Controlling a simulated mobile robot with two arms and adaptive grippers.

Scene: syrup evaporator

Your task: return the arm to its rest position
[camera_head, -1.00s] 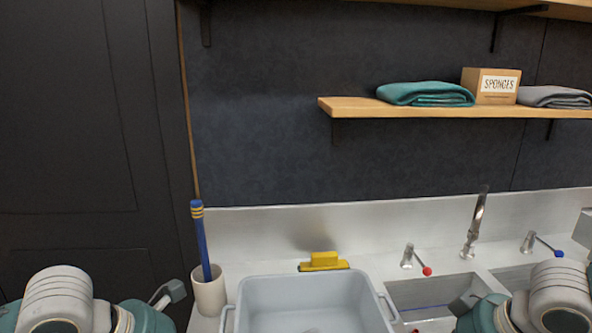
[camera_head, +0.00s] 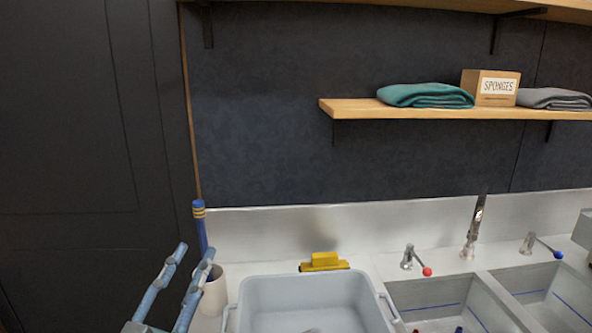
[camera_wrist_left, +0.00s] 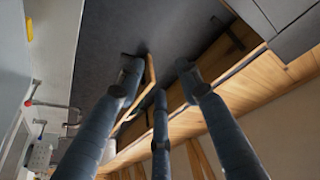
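My left gripper (camera_head: 193,256) is at the lower left of the head view, with its blue-grey fingers pointing up and apart. In the left wrist view the left gripper (camera_wrist_left: 160,80) shows several spread fingers with nothing between them. In the head view its fingers overlap the white cup (camera_head: 214,296), which holds a blue stick (camera_head: 200,228) with yellow bands. I cannot tell whether they touch the cup. My right gripper and right arm are out of view.
A grey tub (camera_head: 310,290) stands on the counter beside a double sink (camera_head: 425,291) with a faucet (camera_head: 472,235). A yellow brush or sponge (camera_head: 324,261) lies behind the tub.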

